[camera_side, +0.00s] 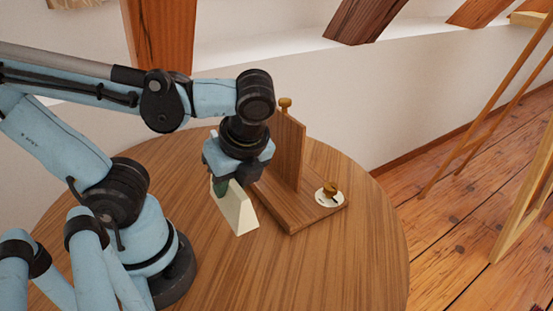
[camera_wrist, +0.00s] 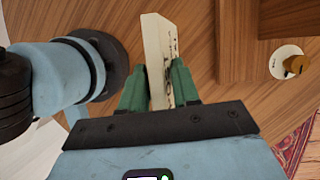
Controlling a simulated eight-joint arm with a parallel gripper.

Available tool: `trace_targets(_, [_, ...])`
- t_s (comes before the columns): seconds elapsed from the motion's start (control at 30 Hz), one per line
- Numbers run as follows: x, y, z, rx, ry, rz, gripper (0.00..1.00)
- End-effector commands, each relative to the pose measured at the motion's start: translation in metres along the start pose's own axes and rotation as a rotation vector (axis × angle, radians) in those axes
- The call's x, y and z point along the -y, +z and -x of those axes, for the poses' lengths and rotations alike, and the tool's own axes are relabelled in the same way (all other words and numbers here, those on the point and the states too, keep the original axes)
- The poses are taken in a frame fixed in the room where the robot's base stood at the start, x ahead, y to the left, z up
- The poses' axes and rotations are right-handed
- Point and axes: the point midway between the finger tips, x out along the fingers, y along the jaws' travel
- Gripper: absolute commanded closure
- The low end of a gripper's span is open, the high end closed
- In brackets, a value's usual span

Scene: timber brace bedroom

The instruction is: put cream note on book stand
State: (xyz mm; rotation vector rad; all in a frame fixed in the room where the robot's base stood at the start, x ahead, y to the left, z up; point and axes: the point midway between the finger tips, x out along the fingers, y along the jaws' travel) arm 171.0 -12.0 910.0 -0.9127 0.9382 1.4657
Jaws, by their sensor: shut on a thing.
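The cream note (camera_side: 235,209) is a thin cream slab with dark marks on one face. My gripper (camera_side: 222,186) is shut on it, and it hangs below the fingers just left of the book stand. In the wrist view the note (camera_wrist: 157,58) stands between the two green fingertips of my gripper (camera_wrist: 160,82). The book stand (camera_side: 289,152) is brown wood with an upright panel and a flat base (camera_side: 300,216). Part of the stand is hidden behind my gripper. The stand also shows at the upper right of the wrist view (camera_wrist: 285,18).
A round wooden table (camera_side: 340,265) holds the stand, with bare wood in front. A white disc with a brass knob (camera_side: 329,193) sits on the stand's base at the right. A wooden frame (camera_side: 520,190) stands on the floor at right.

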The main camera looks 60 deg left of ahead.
Motion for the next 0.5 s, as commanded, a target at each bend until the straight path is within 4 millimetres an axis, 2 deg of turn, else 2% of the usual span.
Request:
trace_targets(0.1, [0.004, 0.014, -0.019, -0.001, 0.004, 0.011, 0.98])
trace_targets(0.5, [0.018, 0.054, -0.073, 0.000, 0.004, 0.009, 0.98])
